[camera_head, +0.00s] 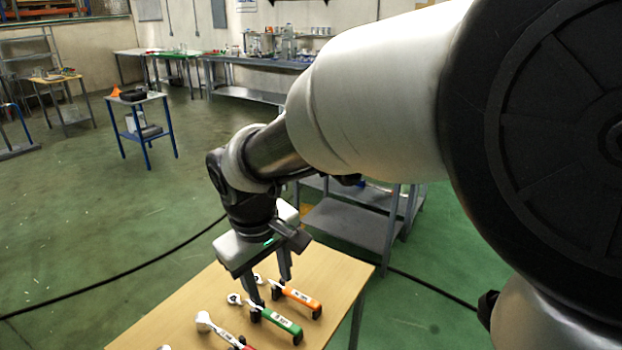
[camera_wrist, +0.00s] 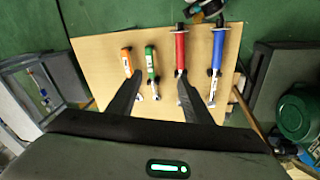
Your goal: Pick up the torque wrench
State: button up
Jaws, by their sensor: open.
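Several wrench-like tools with coloured handles lie side by side on a light wooden table (camera_head: 170,319). In the head view I see an orange-handled one (camera_head: 301,298), a green-handled one (camera_head: 280,322) and part of a red-handled one (camera_head: 221,333). The wrist view shows the orange (camera_wrist: 127,62), green (camera_wrist: 151,64), red (camera_wrist: 180,50) and blue (camera_wrist: 218,50) handles. I cannot tell which one the task names. My gripper (camera_head: 270,287) is open and empty, pointing down over the orange and green tools. In the wrist view, the green handle appears between my fingers (camera_wrist: 160,77).
A grey metal shelf cart (camera_head: 350,222) stands just behind the table. A black cable (camera_head: 140,268) crosses the green floor. A small blue-legged table (camera_head: 140,100) and workbenches (camera_head: 250,95) are far back. A dark green round object (camera_wrist: 297,115) sits right of the table.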

jog(key=s+a+f+n+b, duration=0.2)
jog(key=a+f+n, duration=0.1)
jog(key=a+f, duration=0.6)
jog(key=b, duration=0.1)
send_over(238, 346)
jog(key=s+d, duration=0.2)
jog(key=s, duration=0.1)
notch_tip(238, 346, down, 10)
jog(key=f, duration=0.1)
jog(key=shift+h, duration=0.4)
jog(key=x, duration=0.4)
jog(key=d+b+x, duration=0.1)
jog(key=x, duration=0.1)
jog(key=shift+r, duration=0.1)
grip_shut()
jog(key=shift+w+r, duration=0.1)
jog(key=shift+r, duration=0.05)
